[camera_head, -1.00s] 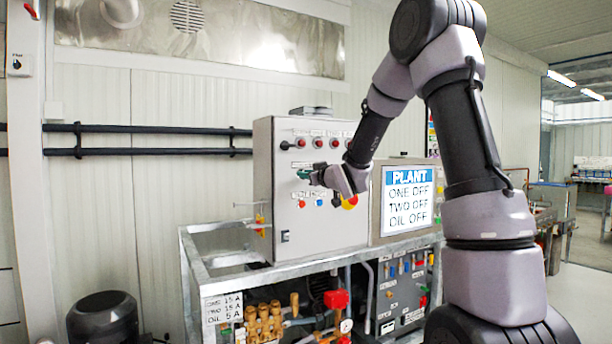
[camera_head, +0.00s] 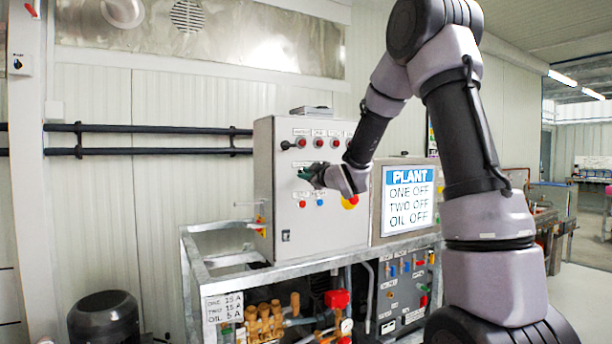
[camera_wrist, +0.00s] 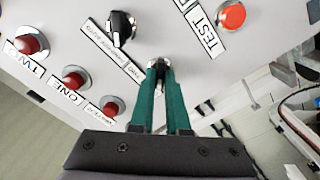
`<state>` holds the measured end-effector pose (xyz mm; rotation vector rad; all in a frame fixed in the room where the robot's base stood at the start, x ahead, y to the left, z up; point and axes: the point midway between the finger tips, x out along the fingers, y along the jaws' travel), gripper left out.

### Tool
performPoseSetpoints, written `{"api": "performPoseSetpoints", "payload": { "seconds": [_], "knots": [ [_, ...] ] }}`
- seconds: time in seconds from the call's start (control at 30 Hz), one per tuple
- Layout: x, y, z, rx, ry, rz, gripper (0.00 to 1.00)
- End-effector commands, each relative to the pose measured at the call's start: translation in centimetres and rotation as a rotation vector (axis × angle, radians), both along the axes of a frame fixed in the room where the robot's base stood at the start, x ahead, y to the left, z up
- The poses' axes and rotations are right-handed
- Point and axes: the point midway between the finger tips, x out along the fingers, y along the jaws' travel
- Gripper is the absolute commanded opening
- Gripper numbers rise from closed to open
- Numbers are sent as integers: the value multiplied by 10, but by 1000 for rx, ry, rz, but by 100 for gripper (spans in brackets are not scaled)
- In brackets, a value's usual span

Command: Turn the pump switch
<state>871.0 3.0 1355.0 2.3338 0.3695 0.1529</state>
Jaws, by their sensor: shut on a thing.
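The grey control box (camera_head: 335,230) stands left of centre in the head view, with a front panel of lamps, knobs and buttons. My gripper (camera_head: 304,172) is at the middle left of that panel. In the wrist view its green fingers (camera_wrist: 158,78) converge and are shut on a small dark switch knob (camera_wrist: 158,63), which I take as the pump switch. The fingertips partly hide the knob, so its pointer direction and label cannot be told. The plant screen (camera_head: 409,200) reads ONE OFF, TWO OFF, OIL OFF.
Near my fingers in the wrist view are a larger black rotary knob (camera_wrist: 122,28), a red TEST button (camera_wrist: 232,15) and red lamps marked TWO (camera_wrist: 27,44) and ONE (camera_wrist: 74,76). A yellow-and-red stop button (camera_head: 350,202) is below right of my gripper.

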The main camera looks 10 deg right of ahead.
Motion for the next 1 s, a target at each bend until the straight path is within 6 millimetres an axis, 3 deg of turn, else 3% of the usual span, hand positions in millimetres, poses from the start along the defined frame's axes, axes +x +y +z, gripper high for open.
{"api": "performPoseSetpoints", "payload": {
  "seconds": [0.33,0.4,0.43,0.77,1.0],
  "knots": [
    [0,0,-1,-1,1,0,0],
    [0,0,-1,-1,1,0,37],
    [0,0,-1,-1,1,0,44],
    [-1,0,0,-1,0,0,44],
    [-32,-11,0,-3,0,-2,44]
  ]
}}
